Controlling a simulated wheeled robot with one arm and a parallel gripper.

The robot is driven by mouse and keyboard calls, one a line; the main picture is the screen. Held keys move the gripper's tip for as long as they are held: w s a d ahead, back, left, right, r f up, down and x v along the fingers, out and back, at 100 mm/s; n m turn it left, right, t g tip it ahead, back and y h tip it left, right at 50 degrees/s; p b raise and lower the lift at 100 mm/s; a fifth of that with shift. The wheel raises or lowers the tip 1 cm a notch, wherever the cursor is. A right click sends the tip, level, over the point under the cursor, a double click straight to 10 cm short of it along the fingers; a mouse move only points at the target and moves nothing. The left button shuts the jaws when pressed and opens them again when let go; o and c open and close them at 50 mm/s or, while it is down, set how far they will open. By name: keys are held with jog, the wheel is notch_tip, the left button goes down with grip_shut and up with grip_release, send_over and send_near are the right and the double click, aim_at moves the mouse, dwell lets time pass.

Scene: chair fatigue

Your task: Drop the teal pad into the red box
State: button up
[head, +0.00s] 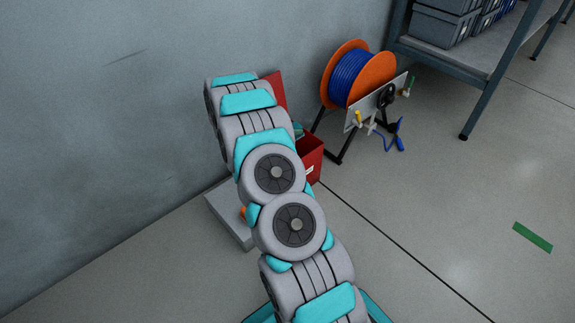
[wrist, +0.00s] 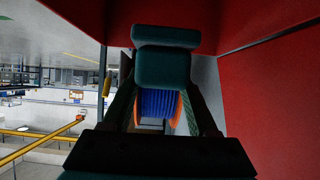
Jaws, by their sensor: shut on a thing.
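The teal pad (wrist: 166,68) shows dark in the wrist view, at the far end of my gripper (wrist: 164,88). My gripper is shut on it, with one finger on each side. The red box (head: 313,158) stands on the floor by the wall in the head view, partly hidden behind my arm. Red walls (wrist: 290,95) fill the right and top of the wrist view, close beside the pad. A small teal bit shows at the box's top edge in the head view; I cannot tell if it is the pad. My arm hides the gripper there.
A reel of blue cable with orange flanges (head: 377,72) stands right of the box, with tools on a white panel (head: 360,108). A grey block (head: 228,222) lies left of my arm. A metal shelf (head: 480,55) stands at upper right. The floor at right is mostly clear.

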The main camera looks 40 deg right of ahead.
notch_tip(320, 180, down, 2)
jog(key=shift+f+b, duration=0.25)
jog(key=shift+b, duration=0.55)
jog(key=shift+r, duration=0.1)
jog(key=o, duration=1.4)
jog(key=shift+o, duration=0.2)
jog(key=p+v, duration=0.1)
jog(key=v, duration=0.6)
jog(key=shift+a+r, duration=0.15)
jog(key=shift+a, duration=0.25)
jog(key=shift+s, duration=0.15)
